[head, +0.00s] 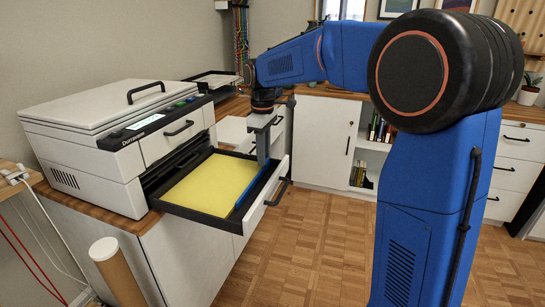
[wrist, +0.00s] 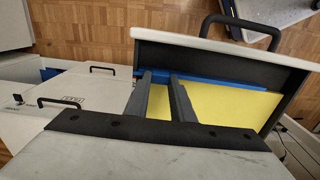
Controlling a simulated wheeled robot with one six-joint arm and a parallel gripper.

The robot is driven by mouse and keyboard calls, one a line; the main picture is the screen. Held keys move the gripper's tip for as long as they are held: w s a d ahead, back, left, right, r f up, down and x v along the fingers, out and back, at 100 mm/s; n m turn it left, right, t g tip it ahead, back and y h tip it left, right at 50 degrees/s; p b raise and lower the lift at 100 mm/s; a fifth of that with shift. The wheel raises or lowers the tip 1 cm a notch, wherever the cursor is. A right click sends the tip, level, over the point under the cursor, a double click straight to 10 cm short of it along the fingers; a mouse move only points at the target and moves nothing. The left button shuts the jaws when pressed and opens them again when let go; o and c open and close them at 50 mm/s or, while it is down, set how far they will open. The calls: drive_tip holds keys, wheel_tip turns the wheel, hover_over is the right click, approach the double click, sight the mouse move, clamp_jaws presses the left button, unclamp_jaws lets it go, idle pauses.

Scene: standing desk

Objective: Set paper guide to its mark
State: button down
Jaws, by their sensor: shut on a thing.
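The paper guide is a blue strip (head: 245,189) along the front edge of the yellow paper in the pulled-out printer tray. It also shows in the wrist view (wrist: 225,83), close to the tray's front wall. My gripper (head: 262,160) reaches down into the tray at the guide. In the wrist view its two fingers (wrist: 161,78) stand apart with a blue part of the guide between them, and it is shut on the guide. The yellow paper (head: 208,184) lies flat in the black tray (head: 190,210). I cannot make out the mark.
The white printer (head: 95,130) stands on a wood-topped cabinet at the left. The tray's white front with a dark handle (head: 277,193) sticks out over the floor. White cabinets (head: 318,135) stand behind. The wooden floor (head: 310,240) in front is clear.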

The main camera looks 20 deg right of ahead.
drive_tip(key=shift+w+a, duration=0.1)
drive_tip(key=shift+a, duration=0.05)
drive_tip(key=c, duration=1.5)
unclamp_jaws()
wheel_tip(320, 180, up, 18)
drive_tip(key=shift+f, duration=0.25)
drive_tip(key=s+d+f+m+t, duration=0.1)
drive_tip(key=s+d+f+m, duration=0.2)
drive_tip(key=s+f, duration=0.5)
drive_tip(key=s+d+f+m+t, duration=0.2)
drive_tip(key=s+f, duration=0.6)
drive_tip(key=s, duration=0.8)
drive_tip(key=s+d+f+m+t, duration=0.1)
drive_tip(key=s+d+f+m, duration=0.4)
drive_tip(key=s+f, duration=0.3)
drive_tip(key=shift+s+d+m+t, duration=0.1)
drive_tip(key=shift+s+m+t, duration=0.1)
drive_tip(key=shift+s, duration=0.8)
drive_tip(key=shift+s+d+m+t, duration=0.1)
drive_tip(key=shift+s+m+t, duration=0.1)
drive_tip(key=shift+s, duration=0.75)
